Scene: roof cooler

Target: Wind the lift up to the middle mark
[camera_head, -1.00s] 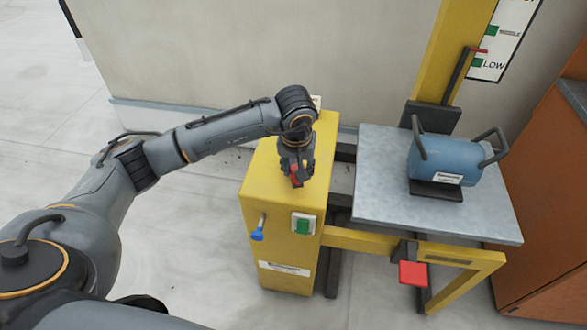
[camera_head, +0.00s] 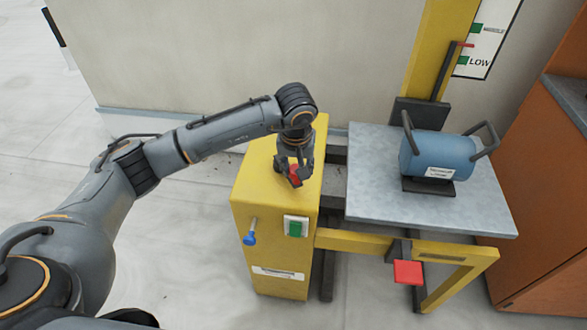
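The yellow winch box (camera_head: 262,200) stands at the middle, with a blue-knobbed crank (camera_head: 250,238) on its front. My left gripper (camera_head: 294,178) is over the box top, its fingers parted around a small red part (camera_head: 295,175); whether they touch it is unclear. The lift's grey platform (camera_head: 380,205) carries a blue, black-handled canister (camera_head: 437,155). A red pointer (camera_head: 466,45) on the yellow mast shows between the green LOW mark (camera_head: 463,61) and the green MIDDLE mark (camera_head: 476,29), nearer LOW. My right gripper is not in view.
A green switch (camera_head: 295,229) is on the box front, right of the crank. A red pedal (camera_head: 408,272) sits low in front of the platform. An orange cabinet (camera_head: 545,190) stands close on the right. The floor at left is open.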

